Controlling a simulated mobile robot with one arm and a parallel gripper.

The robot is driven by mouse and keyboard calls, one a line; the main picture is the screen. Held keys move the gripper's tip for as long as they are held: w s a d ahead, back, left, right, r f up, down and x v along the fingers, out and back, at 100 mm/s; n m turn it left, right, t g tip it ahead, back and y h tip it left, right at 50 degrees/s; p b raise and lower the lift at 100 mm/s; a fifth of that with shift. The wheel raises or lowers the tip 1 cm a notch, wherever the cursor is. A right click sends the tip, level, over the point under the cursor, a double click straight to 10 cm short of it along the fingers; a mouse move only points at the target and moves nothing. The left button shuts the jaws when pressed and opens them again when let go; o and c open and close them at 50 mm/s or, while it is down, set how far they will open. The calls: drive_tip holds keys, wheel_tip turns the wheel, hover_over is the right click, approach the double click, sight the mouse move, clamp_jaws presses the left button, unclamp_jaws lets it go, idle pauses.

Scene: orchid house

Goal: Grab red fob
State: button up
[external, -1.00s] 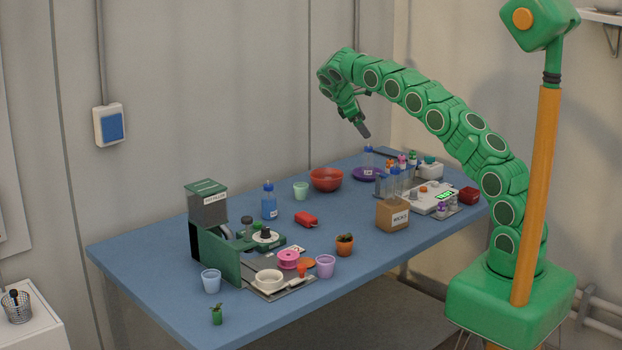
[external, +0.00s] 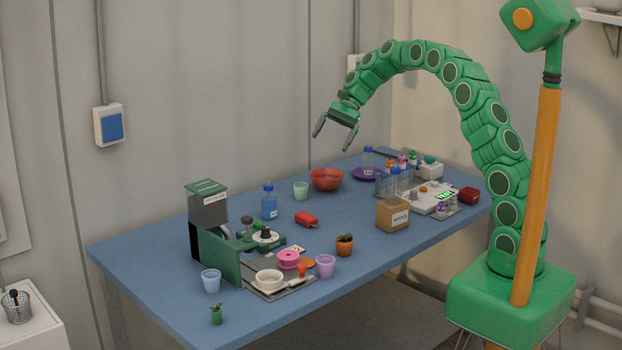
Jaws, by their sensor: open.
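A small red object (external: 306,219), which looks like the red fob, lies on the blue table (external: 200,293) near its middle. It is to the right of the clear bottle with blue liquid and in front of the red bowl. My gripper (external: 334,139) is open and empty. It hangs in the air above the back part of the table, its two grey fingers apart and pointing down. It is well above the red object and touches nothing.
A green machine (external: 215,235) stands at the left. A blue-liquid bottle (external: 269,203), mint cup (external: 300,191) and red bowl (external: 326,180) stand behind the fob.

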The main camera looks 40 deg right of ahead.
drive_tip(key=a+r+m+t+y, duration=0.2)
drive_tip(key=a+r+m+y, duration=0.3)
drive_tip(key=r+m, duration=0.3)
approach(305, 215)
drive_tip(key=a, duration=0.3)
drive_tip(key=shift+f+n, duration=0.25)
drive_tip(key=shift+n, duration=0.15)
drive_tip(key=shift+f+x, duration=0.15)
drive_tip(key=shift+x, duration=1.85)
drive_tip(key=shift+f+x, duration=0.2)
drive_tip(key=shift+x, duration=1.75)
drive_tip(key=shift+d, duration=0.2)
drive_tip(key=c, duration=0.9)
